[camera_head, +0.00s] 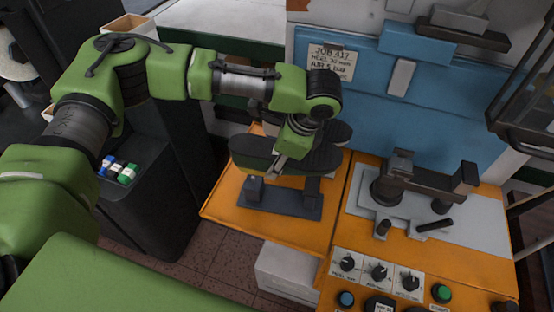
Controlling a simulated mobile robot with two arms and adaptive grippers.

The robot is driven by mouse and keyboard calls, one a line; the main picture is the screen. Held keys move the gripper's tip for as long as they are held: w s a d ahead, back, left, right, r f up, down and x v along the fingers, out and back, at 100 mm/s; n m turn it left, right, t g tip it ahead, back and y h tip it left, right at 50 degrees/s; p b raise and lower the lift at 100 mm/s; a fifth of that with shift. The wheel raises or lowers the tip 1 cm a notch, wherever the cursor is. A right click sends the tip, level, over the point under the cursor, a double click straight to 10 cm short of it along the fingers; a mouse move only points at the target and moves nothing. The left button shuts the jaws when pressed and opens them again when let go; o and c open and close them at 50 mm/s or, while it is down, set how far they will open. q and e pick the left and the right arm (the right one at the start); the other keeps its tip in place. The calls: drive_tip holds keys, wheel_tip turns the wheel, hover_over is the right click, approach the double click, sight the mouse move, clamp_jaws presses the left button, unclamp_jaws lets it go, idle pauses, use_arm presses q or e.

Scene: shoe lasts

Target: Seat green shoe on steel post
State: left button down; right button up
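My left arm reaches in from the left, and my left gripper (285,158) points down over the orange worktop. A dark, green-tinged shoe shape (250,152) lies level at the gripper, above a dark stand. Further dark shoe-like parts (335,131) show behind the wrist. The wrist covers the middle, so I cannot tell how many shoes there are or whether the fingers are closed on one. The dark grey stand (284,205) has a flat base and two short upright posts, left (254,188) and right (312,188). Contact between shoe and posts is unclear. My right gripper is not in view.
A dark clamp fixture (412,180) stands on a grey plate (475,222) to the right. A control panel with knobs (379,271) and a green button (442,293) is in front. A blue board (385,110) with a job card (331,61) stands behind.

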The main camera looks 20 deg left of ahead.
use_arm(q)
drive_tip(key=shift+f, duration=0.65)
drive_tip(key=shift+f+b, duration=0.8)
drive_tip(key=shift+f, duration=1.5)
drive_tip(key=shift+f, duration=0.15)
drive_tip(key=c, duration=1)
unclamp_jaws()
drive_tip(key=shift+s+f, duration=0.1)
drive_tip(key=v, duration=1.2)
